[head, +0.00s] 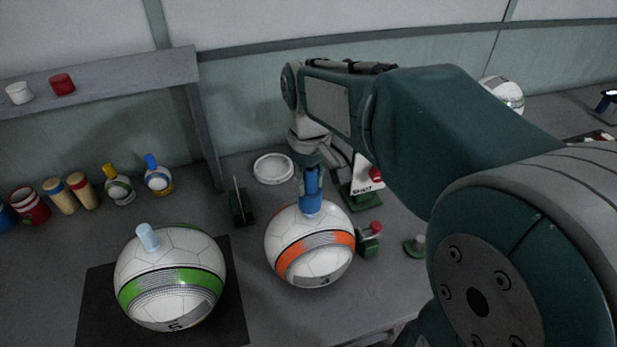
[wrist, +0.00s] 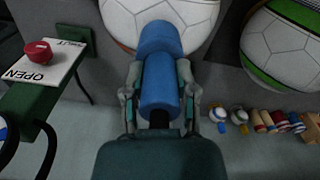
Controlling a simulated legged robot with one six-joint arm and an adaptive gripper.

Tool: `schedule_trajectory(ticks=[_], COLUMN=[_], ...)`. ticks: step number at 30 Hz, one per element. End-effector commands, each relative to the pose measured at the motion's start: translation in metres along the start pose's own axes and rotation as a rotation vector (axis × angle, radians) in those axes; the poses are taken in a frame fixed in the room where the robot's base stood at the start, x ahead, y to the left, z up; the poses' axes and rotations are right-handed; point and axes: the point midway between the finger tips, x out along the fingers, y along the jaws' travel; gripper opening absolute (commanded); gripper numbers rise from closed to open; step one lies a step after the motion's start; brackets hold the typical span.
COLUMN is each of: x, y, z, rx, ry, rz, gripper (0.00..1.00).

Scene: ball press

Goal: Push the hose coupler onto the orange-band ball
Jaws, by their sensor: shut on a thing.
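The orange-band ball (head: 310,243) is a white ball with an orange stripe, standing on the bench in the middle of the head view. The blue hose coupler (head: 311,204) is upright at the top of this ball. In the wrist view the coupler (wrist: 160,80) lies between the fingers of my gripper (wrist: 160,95), which is shut on it. The coupler's far end meets or overlaps the white ball (wrist: 195,12) there. Whether it is seated on the ball is hidden. The gripper in the head view is partly hidden behind my arm.
A green-band ball (head: 170,278) with a pale blue stem stands on a dark mat at the left. Several small balls and bottles line the back left under a shelf (head: 100,80).

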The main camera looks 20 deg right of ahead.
Motion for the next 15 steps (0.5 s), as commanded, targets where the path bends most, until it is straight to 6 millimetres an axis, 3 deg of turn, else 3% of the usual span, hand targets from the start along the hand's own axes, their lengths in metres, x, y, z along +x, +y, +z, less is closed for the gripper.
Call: schedule_trajectory(ticks=[8,9,11,12,15], x=[0.0062,0.0065,0.0062,0.0062,0.0062], y=[-0.0001,-0.0001,0.0,0.0,0.0], z=[0.0003,0.0003,0.0002,0.0002,0.0002], rx=[0.0,0.0,0.0,0.0,0.0], ry=[-0.001,-0.001,-0.001,-0.001,-0.001], rz=[0.0,0.0,0.0,0.0,0.0], gripper=[0.0,0.42,0.68,0.77,0.77])
